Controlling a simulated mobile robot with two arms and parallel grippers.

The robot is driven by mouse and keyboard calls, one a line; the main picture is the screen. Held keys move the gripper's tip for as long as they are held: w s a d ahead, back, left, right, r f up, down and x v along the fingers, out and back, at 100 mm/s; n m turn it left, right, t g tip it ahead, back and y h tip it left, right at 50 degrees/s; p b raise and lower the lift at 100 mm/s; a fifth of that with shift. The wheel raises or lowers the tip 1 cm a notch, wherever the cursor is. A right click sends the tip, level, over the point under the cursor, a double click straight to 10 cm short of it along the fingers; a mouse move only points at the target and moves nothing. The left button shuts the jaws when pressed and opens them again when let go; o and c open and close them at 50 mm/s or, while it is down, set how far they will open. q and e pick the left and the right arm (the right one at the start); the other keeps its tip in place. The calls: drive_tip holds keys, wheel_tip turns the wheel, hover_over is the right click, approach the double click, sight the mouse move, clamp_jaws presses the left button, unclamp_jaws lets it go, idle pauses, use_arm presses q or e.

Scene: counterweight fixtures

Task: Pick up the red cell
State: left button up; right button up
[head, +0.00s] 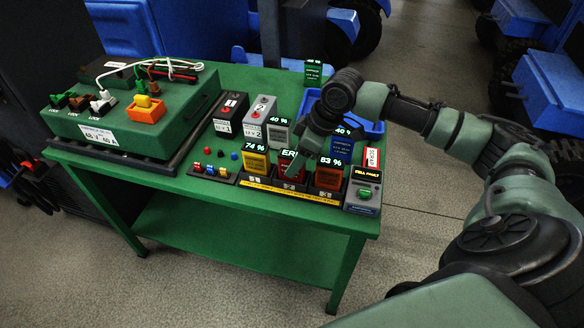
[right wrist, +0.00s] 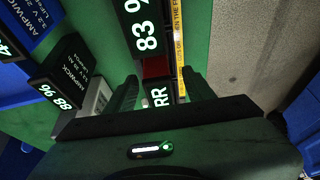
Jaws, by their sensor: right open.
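The red cell (head: 285,164), with a display of which "ER" shows, stands in the middle slot of the black charger rack (head: 262,186) at the table's front. My right gripper (head: 297,168) is above it and partly hides it. In the right wrist view, the open fingers (right wrist: 158,88) lie on either side of the red cell (right wrist: 156,68) and its "RR" display. I cannot tell whether they touch it. My left gripper is not in view.
A yellow "74 %" cell (head: 256,161) and an orange "83 %" cell (head: 328,177) flank it closely. A "CELL FAULT" box (head: 363,190) stands at the right. Grey and black batteries (head: 258,109) and a blue tray (head: 372,128) are behind. A green case (head: 135,125) fills the left.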

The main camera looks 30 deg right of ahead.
drive_tip(key=x, duration=0.3)
drive_tip(key=shift+f, duration=0.15)
drive_tip(key=shift+c, duration=0.3)
clamp_jaws()
drive_tip(key=shift+w, duration=0.1)
idle(0.9)
